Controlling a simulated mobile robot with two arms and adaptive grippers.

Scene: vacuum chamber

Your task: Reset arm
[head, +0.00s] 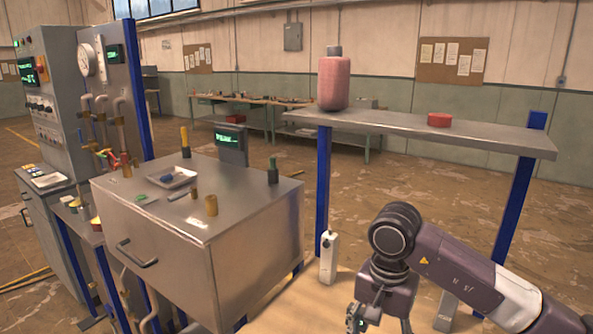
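My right arm comes in from the right and bends down at the wrist. My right gripper (382,318) points down at the bottom edge of the view, over or beside a light tan surface (292,305). Its fingertips are cut off by the frame, so whether it is open or shut does not show. No held object is visible at it. My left arm and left gripper are not in view.
A metal box bench (240,192) holds a tray (170,178), bottles and small parts. A raised shelf (400,130) on blue posts carries a red cylinder (334,84) and red puck (439,120). A white canister (329,258) stands left of my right gripper. A control cabinet (45,115) stands left.

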